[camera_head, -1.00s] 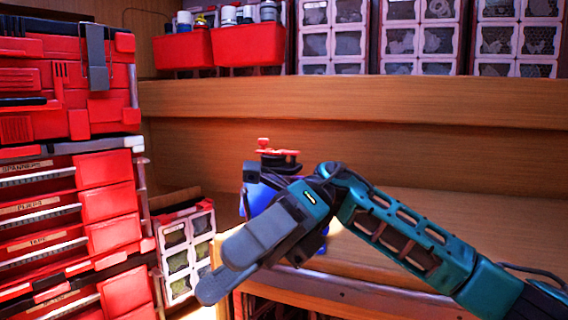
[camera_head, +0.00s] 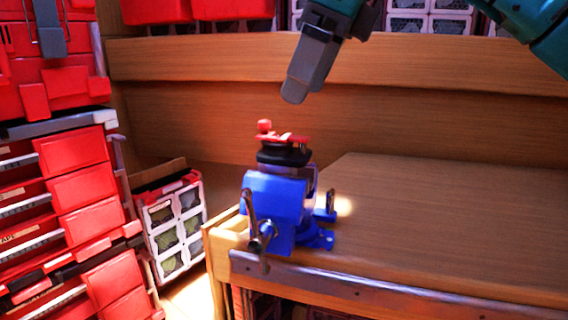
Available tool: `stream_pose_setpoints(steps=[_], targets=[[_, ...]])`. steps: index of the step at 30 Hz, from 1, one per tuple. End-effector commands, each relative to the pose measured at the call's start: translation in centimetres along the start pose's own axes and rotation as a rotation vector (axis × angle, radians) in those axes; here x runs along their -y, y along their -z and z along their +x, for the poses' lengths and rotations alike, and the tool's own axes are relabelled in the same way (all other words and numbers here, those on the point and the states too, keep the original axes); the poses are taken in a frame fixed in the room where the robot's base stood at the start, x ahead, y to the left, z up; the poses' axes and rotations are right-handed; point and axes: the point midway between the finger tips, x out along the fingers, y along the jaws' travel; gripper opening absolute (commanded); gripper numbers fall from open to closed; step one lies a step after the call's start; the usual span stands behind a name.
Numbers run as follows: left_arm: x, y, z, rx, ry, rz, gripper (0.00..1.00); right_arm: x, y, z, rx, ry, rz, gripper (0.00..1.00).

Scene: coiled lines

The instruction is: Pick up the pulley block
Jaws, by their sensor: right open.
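A small red piece (camera_head: 285,138) with a knob at its left end lies on a black round coil-like thing (camera_head: 284,155). Both sit on top of a blue vise (camera_head: 275,196) at the left front corner of the wooden bench. I cannot tell for sure which of these is the pulley block; the red piece may be it. My right gripper (camera_head: 296,92) points down, above and a little right of the red piece, and apart from it. It is open with nothing seen in it; its fingers overlap in this view. My left gripper is not in view.
The wooden bench top (camera_head: 430,220) is bare to the right of the vise. A red drawer cabinet (camera_head: 75,160) stands at the left. A small organiser case (camera_head: 175,225) is beside the bench. Red bins (camera_head: 235,8) stand on the shelf behind.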

Motion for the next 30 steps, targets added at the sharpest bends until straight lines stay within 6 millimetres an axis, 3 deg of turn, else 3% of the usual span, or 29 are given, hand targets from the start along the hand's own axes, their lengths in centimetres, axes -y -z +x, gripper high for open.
stream_pose_setpoints(steps=[3, 14, 21, 30], targets=[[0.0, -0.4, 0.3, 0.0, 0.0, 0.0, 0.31, -0.1, 0.1, 2.4, 0.0, -0.003, -0.001, 0.89], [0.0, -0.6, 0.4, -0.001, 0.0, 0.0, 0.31, -0.1, 0.1, 5.2, 0.001, -0.003, -0.001, 0.89], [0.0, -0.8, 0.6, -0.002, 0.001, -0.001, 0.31, -0.1, 0.2, 8.7, 0.001, -0.005, -0.001, 0.89], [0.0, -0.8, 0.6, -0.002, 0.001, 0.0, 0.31, -0.1, 0.1, 9.3, 0.003, -0.003, -0.001, 0.87]])
